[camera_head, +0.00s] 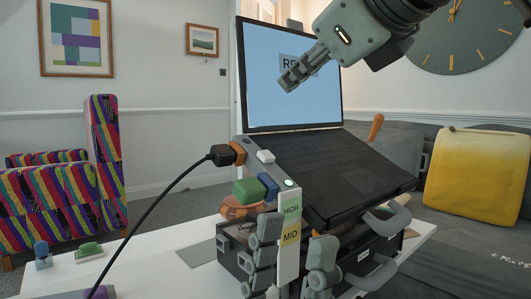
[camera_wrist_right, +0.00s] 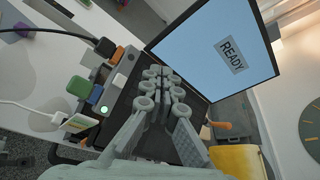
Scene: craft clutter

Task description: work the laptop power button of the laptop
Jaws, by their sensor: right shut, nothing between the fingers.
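The open black laptop (camera_head: 350,175) stands on a black box, tilted. Its blue screen (camera_head: 275,95) reads "READY" in the right wrist view (camera_wrist_right: 228,55). My right gripper (camera_head: 288,80) is shut and empty in front of the screen, hiding part of the word; its fingertips (camera_wrist_right: 162,74) hide part of the keyboard in the wrist view. A round green-lit button (camera_head: 289,182) sits on the grey strip along the laptop's left side; it also shows in the wrist view (camera_wrist_right: 104,110). I cannot tell whether it is the laptop power button. My left gripper (camera_head: 293,262) is open low in front.
A HIGH/MID label (camera_head: 290,232) stands between my left fingers. Stamps (camera_head: 88,251) lie on the white table at left.

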